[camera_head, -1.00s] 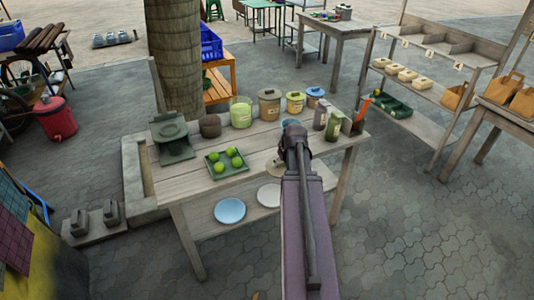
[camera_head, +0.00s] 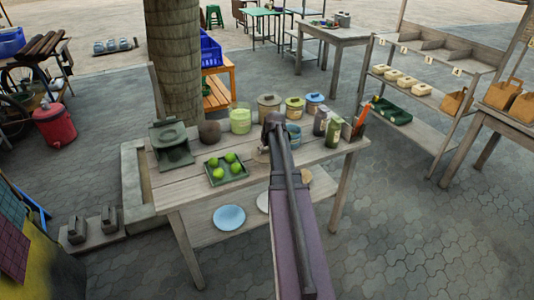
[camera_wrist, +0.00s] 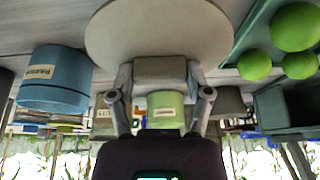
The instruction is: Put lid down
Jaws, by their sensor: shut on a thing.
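My gripper (camera_wrist: 160,97) is shut on the grey block-shaped handle of a round beige lid (camera_wrist: 160,28) in the wrist view. The lid's disc fills the top centre of that view. In the head view only a pale edge of the lid (camera_head: 262,154) shows left of my arm, over the wooden table (camera_head: 182,188); my arm hides the rest and the fingers. I cannot tell whether the lid touches the table. A blue pot (camera_head: 293,136) stands just right of my arm and shows in the wrist view (camera_wrist: 55,82).
A green tray (camera_head: 226,176) with several green fruits lies left of the lid. A pale green jar (camera_head: 240,120), a brown pot (camera_head: 209,133) and several lidded jars line the back. Bottles (camera_head: 333,131) stand at the right end. Plates (camera_head: 229,217) lie on the lower shelf.

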